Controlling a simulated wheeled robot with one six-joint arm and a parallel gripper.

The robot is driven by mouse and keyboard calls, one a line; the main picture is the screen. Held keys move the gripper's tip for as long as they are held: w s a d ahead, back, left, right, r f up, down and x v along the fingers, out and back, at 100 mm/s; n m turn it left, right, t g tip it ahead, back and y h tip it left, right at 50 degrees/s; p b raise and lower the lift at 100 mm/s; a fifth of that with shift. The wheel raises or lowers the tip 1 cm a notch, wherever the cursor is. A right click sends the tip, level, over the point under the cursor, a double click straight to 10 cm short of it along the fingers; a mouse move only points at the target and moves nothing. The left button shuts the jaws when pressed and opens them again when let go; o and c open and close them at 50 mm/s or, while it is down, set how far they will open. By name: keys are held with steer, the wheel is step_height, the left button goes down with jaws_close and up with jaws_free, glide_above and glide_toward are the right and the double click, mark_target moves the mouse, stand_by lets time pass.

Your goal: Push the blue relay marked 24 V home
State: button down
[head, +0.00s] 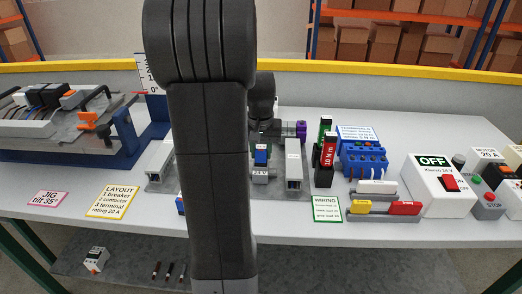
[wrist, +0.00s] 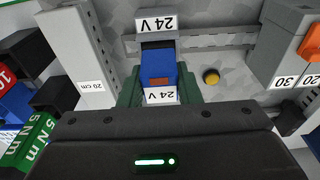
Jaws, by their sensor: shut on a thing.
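The blue relay (wrist: 160,70) has a white 24 V label and an orange patch on its face. It is at the grey socket (wrist: 157,24), which also carries a 24 V label, in the wrist view. My gripper (wrist: 160,88) is shut on the relay, with a green finger on each side. How deep the relay sits in the socket cannot be told. In the head view the blue relay (head: 261,157) shows above a grey base on the panel, between two grey ducts. My arm hides part of the panel there.
A small brass knob (wrist: 211,76) is right of the relay. Torque tools (head: 326,155) and a blue terminal block (head: 363,158) stand right on the table.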

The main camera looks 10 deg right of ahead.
steer(key=shift+f, duration=0.15)
steer(key=c, duration=1)
jaws_free()
steer(key=shift+o, duration=0.2)
step_height(320, 180, up, 14)
steer(key=s, duration=0.1)
steer(key=shift+s+a+f, duration=0.15)
steer(key=shift+s+a, duration=0.1)
steer(key=shift+s, duration=0.05)
steer(key=f, duration=0.4)
steer(key=w+f, duration=0.1)
steer(key=f, duration=0.8)
steer(key=shift+w+d+f, duration=0.25)
steer(key=shift+w+f, duration=0.1)
steer(key=shift+r, duration=0.15)
